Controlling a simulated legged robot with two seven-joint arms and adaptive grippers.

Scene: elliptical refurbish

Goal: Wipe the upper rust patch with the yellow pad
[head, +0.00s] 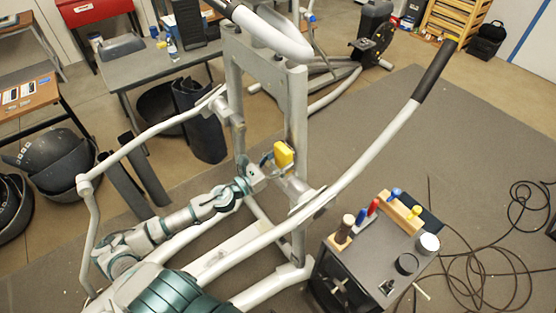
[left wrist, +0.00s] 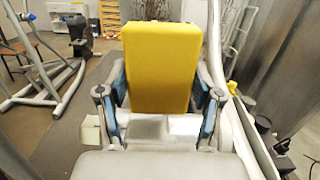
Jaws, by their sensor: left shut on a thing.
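The yellow pad (head: 284,154) is held in my left gripper (head: 271,163), beside the right upright of the grey elliptical frame (head: 298,110). In the left wrist view the yellow pad (left wrist: 160,68) stands up between the two blue-lined fingers of my left gripper (left wrist: 160,105), which are shut on its sides. A small brownish spot shows on the upright just above the pad, but I cannot tell whether it is the upper rust patch. I cannot tell whether the pad touches the upright. My right gripper is not in view.
Long grey handle bars (head: 375,145) of the elliptical cross on both sides of my left arm. A dark tool cart (head: 378,262) with screwdrivers and round containers stands at right. A grey table (head: 150,66) stands behind at left. Black cables (head: 500,255) lie on the right floor.

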